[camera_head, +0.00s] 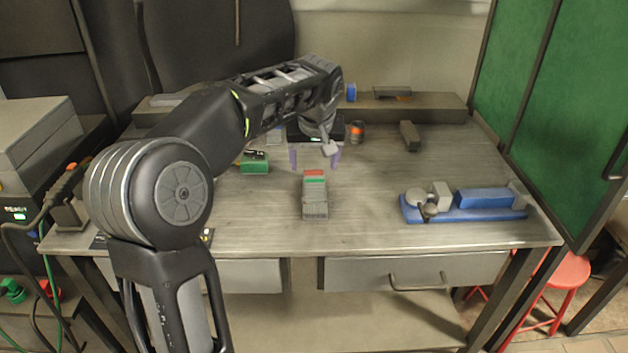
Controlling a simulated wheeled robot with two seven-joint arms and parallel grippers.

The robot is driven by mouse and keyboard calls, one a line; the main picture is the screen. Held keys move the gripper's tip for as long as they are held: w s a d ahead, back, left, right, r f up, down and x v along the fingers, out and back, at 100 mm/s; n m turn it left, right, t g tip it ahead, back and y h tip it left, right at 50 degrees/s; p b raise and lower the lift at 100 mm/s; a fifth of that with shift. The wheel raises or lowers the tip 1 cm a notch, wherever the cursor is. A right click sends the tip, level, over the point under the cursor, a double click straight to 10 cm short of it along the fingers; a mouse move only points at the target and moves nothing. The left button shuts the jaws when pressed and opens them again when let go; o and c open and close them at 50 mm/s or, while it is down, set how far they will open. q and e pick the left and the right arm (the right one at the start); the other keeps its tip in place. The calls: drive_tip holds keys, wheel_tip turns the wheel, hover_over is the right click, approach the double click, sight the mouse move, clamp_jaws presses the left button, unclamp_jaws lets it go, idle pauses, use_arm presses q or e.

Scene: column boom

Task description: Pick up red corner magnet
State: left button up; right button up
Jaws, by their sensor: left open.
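A small red piece (314,173) that looks like the red corner magnet sits at the far end of a grey block (315,208) in the middle of the workbench. A green strip lies right in front of the red. My left gripper (315,158) is open, with its two purple fingertips apart, just behind and above the red piece. Nothing shows between the fingertips. The gripper's palm is partly hidden by its wrist. My right gripper is out of view.
A blue fixture (490,199) with grey parts is at the right of the bench (370,220). A green box (254,163) stands left of the gripper. A grey block (409,135) and an orange-and-black roll (357,132) stand behind.

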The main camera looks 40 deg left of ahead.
sight(314, 174)
use_arm(q)
drive_tip(key=shift+x, duration=0.9)
drive_tip(key=shift+f, duration=0.1)
drive_tip(key=x, duration=0.5)
drive_tip(key=shift+p, duration=0.3)
drive_tip(key=shift+c, duration=0.4)
clamp_jaws()
